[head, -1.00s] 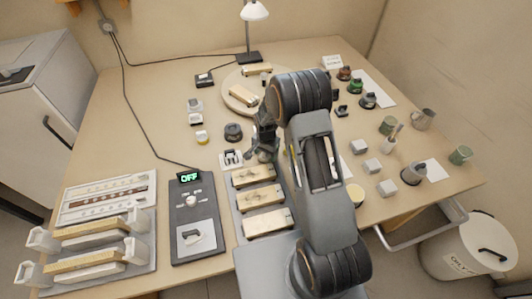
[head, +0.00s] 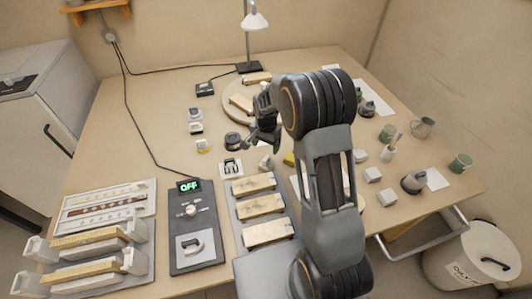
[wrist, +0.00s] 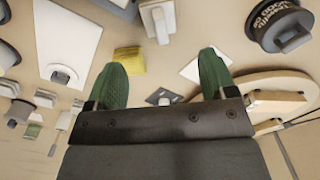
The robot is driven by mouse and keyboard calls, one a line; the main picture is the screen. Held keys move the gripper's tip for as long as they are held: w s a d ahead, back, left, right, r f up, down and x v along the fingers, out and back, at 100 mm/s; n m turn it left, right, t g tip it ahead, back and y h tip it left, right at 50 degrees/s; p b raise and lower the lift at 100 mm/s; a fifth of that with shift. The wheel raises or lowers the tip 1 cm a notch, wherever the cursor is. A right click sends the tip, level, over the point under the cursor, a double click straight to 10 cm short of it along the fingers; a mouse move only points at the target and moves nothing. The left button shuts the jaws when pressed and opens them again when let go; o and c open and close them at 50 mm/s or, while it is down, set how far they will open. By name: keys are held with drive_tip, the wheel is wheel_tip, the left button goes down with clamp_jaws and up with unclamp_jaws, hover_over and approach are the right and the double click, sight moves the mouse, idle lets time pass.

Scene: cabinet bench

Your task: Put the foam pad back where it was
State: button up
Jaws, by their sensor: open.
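A small yellow block (head: 289,158), which may be the foam pad, lies on the bench just left of my arm in the head view, partly hidden by it. In the wrist view the yellow block (wrist: 129,60) lies beyond my fingertips, between them and nearer the left finger. My gripper (head: 264,138) is above the middle of the bench. In the wrist view its two green fingers (wrist: 157,78) are spread apart with nothing held between them. No marking shows where the pad was before.
A round wooden board (head: 236,112) with wooden blocks is behind my gripper. A dark jar (head: 233,138) and a white clip plate (head: 231,167) stand left of it. Wooden-topped blocks in a grey tray (head: 247,238) are in front. Cups and grey cubes (head: 373,174) are on the right.

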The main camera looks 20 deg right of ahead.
drive_tip(key=s+r+n+t, duration=0.2)
drive_tip(key=s+r+n, duration=0.2)
drive_tip(key=s+r, duration=0.7)
drive_tip(key=s+r+n+t, duration=0.1)
drive_tip(key=s+r+n, duration=0.4)
drive_tip(key=s, duration=0.5)
drive_tip(key=shift+s+r+t, duration=0.2)
drive_tip(key=shift+s+t, duration=0.1)
